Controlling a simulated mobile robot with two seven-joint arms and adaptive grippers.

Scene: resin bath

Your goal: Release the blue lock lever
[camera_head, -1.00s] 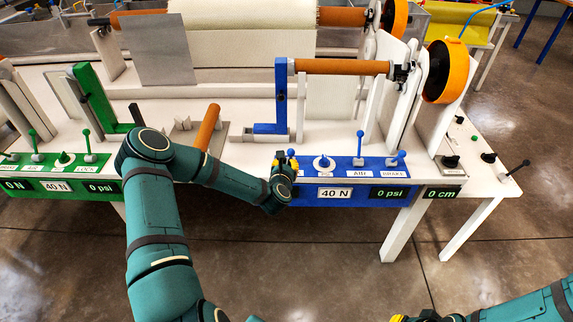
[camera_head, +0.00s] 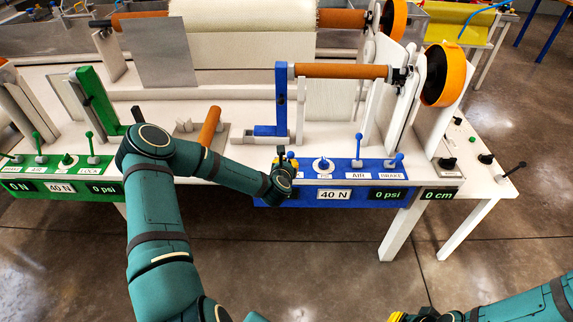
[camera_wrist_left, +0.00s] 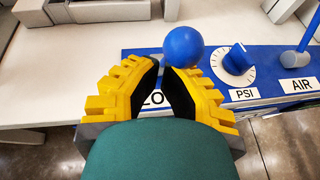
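The lock lever's blue ball knob (camera_wrist_left: 183,47) shows in the left wrist view, just beyond my left fingertips and slightly right of the gap. Its shaft is hidden behind the fingers. My left gripper (camera_wrist_left: 163,68) is partly open, with a narrow gap between its black pads and nothing seen held. I cannot tell whether a finger touches the lever. In the head view my left gripper (camera_head: 284,162) is over the left end of the blue panel (camera_head: 310,194). The lock label (camera_wrist_left: 153,99) is partly covered. My right gripper (camera_head: 398,317) is at the bottom edge, mostly cut off.
The blue PSI knob (camera_wrist_left: 236,60) is right of the lever. The air lever (camera_head: 359,146) and brake lever (camera_head: 397,159) stand farther right. A blue bracket (camera_head: 281,98) rises behind the panel. A green panel (camera_head: 60,183) is left, and an orange cylinder (camera_head: 209,126) is nearby.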

